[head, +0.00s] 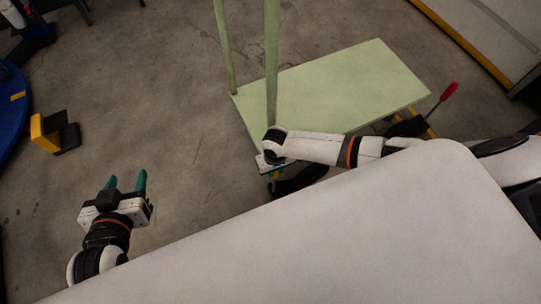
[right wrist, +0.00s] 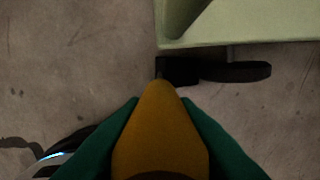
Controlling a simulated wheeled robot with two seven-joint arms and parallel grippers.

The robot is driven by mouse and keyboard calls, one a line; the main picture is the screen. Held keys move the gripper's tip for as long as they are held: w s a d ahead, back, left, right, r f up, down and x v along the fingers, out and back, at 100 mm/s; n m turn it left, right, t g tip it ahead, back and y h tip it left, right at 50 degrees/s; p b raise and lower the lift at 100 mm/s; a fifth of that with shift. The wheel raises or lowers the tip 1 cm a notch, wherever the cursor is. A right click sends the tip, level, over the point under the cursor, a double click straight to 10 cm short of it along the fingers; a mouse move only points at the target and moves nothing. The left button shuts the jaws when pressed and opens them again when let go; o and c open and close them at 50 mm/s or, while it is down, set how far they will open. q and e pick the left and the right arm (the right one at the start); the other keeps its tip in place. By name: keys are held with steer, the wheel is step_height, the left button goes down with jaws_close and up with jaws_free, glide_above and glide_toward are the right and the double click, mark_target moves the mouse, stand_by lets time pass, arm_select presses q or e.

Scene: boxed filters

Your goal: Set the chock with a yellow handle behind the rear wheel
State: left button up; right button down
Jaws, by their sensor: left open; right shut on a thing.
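My right gripper (head: 272,170) points down at the near left corner of the pale green cart (head: 335,85). In the right wrist view its green fingers are shut on a yellow handle (right wrist: 160,135). A dark block (right wrist: 178,70) shows just beyond the handle's tip. A black wheel (right wrist: 238,72) lies beside that block under the cart's corner. I cannot tell whether block and wheel touch, or whether the block belongs to the held chock. My left gripper (head: 125,184) is open and empty above the floor at the left.
A yellow and black block-like object (head: 55,132) stands on the floor at the left, near a blue round edge (head: 10,110). A red-tipped rod (head: 448,92) rises by the cart's right end. A large pale surface (head: 300,240) fills the front. Floor between left gripper and cart is clear.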

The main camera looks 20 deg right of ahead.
arm_select(q)
steer(key=shift+s+a+f+g, duration=0.1)
steer(key=shift+s+f+g, duration=0.15)
steer(key=shift+f+g, duration=0.05)
arm_select(e)
steer(key=shift+w+d, duration=0.1)
steer(key=shift+d, duration=0.15)
steer(key=c, duration=1.1)
jaws_free()
steer(key=shift+r, duration=0.1)
